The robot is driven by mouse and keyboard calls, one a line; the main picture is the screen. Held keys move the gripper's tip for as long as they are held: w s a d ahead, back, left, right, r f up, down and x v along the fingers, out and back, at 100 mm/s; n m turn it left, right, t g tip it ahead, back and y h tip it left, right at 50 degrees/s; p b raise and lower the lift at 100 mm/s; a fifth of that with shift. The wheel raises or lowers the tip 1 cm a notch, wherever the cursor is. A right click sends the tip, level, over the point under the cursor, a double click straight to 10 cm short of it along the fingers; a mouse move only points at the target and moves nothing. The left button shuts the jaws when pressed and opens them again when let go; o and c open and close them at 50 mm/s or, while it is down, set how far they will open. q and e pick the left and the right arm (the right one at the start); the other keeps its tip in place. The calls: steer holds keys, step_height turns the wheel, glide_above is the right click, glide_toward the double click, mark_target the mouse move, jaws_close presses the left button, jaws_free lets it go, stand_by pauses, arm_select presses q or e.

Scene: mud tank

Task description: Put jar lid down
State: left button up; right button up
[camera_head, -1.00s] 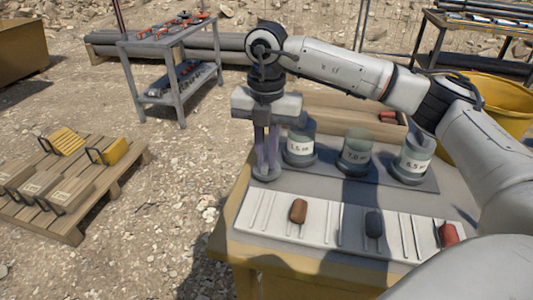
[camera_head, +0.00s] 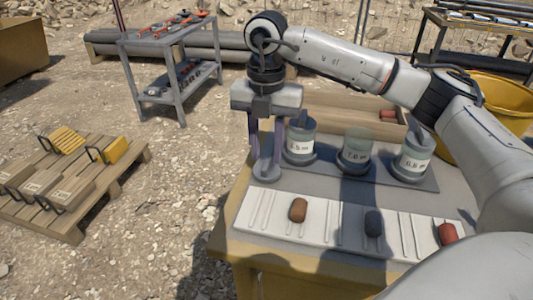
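The jar lid (camera_head: 266,174), a grey disc with an upright grip, rests on the table at the left end of the jar row. My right gripper (camera_head: 266,140) points down over it, its fingers spread on either side of the grip with gaps visible. Three labelled jars stand on a dark mat: left jar (camera_head: 299,143), middle jar (camera_head: 356,153) and right jar (camera_head: 413,157). The middle jar's top looks uncovered; grey upright pieces show on the other two. My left gripper is not in view.
A white grooved tray (camera_head: 330,238) with brown, dark and red pieces lies in front of the jars. A wooden box (camera_head: 340,108) is behind them and a yellow tub (camera_head: 500,98) at the right. A pallet (camera_head: 75,190) and grey rack (camera_head: 175,75) stand left.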

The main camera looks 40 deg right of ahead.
mark_target(267, 163)
arm_select(q)
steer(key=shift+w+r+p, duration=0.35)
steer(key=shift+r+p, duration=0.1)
steer(key=shift+p, duration=0.05)
arm_select(e)
step_height(267, 163, up, 11)
steer(key=shift+f, duration=0.2)
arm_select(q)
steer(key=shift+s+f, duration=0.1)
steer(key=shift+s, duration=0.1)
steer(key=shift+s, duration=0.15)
arm_select(e)
steer(key=shift+s+f, duration=0.1)
